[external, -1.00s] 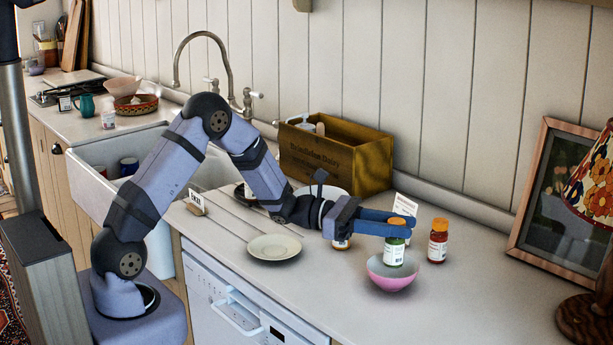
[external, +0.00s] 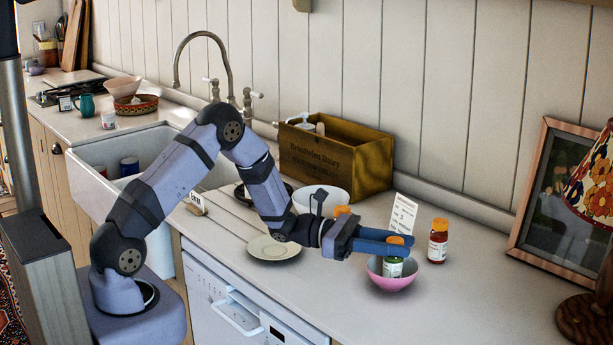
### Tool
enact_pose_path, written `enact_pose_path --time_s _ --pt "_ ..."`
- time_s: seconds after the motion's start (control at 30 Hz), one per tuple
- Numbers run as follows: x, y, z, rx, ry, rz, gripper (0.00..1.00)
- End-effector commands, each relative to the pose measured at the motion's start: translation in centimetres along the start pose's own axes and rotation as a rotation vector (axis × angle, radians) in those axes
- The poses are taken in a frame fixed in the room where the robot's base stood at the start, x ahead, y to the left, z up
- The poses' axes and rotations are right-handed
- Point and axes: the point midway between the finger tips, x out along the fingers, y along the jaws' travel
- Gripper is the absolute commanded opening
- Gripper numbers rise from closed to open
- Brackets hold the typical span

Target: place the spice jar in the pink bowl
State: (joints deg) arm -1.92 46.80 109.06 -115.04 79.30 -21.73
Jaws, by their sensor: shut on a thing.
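The spice jar (external: 392,268) has an orange lid, a white label and green contents. It stands roughly upright with its lower part inside the pink bowl (external: 393,283), hidden by the bowl's near wall. My gripper (external: 400,246) reaches in from the left with its blue fingers shut on the jar near its lid. Whether the jar touches the bowl's floor is hidden. The bowl sits on the worktop.
A second jar with an orange lid and red contents (external: 438,241) stands just right of the bowl. A white card (external: 403,212) stands behind. Another orange lid (external: 342,210) shows behind my wrist. A plate (external: 274,248) and wooden crate (external: 350,165) are left. Front-right worktop is clear.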

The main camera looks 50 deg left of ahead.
Motion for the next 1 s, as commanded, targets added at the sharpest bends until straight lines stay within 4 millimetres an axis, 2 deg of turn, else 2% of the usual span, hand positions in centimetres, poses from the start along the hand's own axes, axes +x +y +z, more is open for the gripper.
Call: enact_pose_path --time_s 0.07,0.1,0.13,0.17,0.6,0.77,1.0 --pt "0.0 0.0 -0.3 0.000 -0.001 0.000 0.04" --pt "0.0 0.0 -0.2 0.000 0.000 0.000 0.39" --pt "0.0 0.0 -0.2 0.000 0.000 0.000 0.46" --pt "0.0 0.0 -0.2 0.000 0.000 0.000 0.48" --pt "-0.1 0.0 0.2 0.000 0.000 0.001 0.48" --pt "-2.1 0.2 -0.1 0.000 0.001 0.004 0.48" --pt "-6.5 0.1 -0.1 0.001 0.000 0.005 0.48"
